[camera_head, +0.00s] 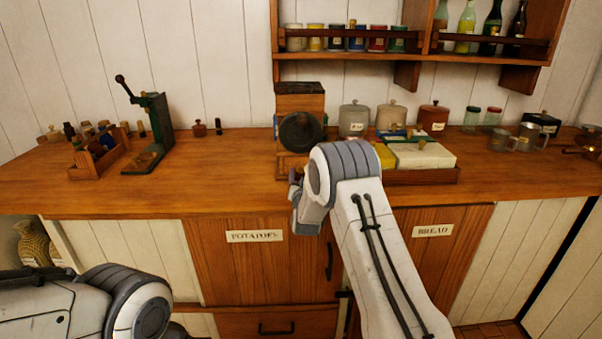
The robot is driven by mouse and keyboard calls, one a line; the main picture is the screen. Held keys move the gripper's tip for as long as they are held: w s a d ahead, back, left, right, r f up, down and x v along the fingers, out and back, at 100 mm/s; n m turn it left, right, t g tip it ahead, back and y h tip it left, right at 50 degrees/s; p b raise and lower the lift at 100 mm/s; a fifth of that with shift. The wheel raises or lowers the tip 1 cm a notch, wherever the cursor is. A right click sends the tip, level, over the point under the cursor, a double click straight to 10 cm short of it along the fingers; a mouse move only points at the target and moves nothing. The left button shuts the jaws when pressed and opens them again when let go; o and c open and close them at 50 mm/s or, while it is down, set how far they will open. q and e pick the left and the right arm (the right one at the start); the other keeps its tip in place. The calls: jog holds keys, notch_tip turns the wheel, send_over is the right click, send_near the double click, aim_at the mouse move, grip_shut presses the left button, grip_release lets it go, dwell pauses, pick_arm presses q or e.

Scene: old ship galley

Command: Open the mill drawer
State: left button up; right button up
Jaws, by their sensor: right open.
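The mill (300,103) stands on the wooden counter against the white wall. It has a wooden box top and a dark round part on its front. Its lower front (286,161), where lighter wood shows, is partly hidden by my right arm, so I cannot tell how the drawer stands. My right gripper (295,179) is at the counter's front edge, just in front of the mill's base. It is open, but its fingers are small and mostly hidden by my wrist. My left arm shows at the lower left; its gripper is out of view.
A tray (440,177) with packets stands right of the mill, with canisters (354,120) behind. A green lever press (152,135) and a bottle crate (98,163) stand left. The counter (225,170) between press and mill is mostly clear. A shelf (420,59) hangs above.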

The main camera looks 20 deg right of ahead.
jog(key=shift+w+d, duration=0.2)
jog(key=shift+w, duration=0.5)
grip_shut()
dwell(1.0)
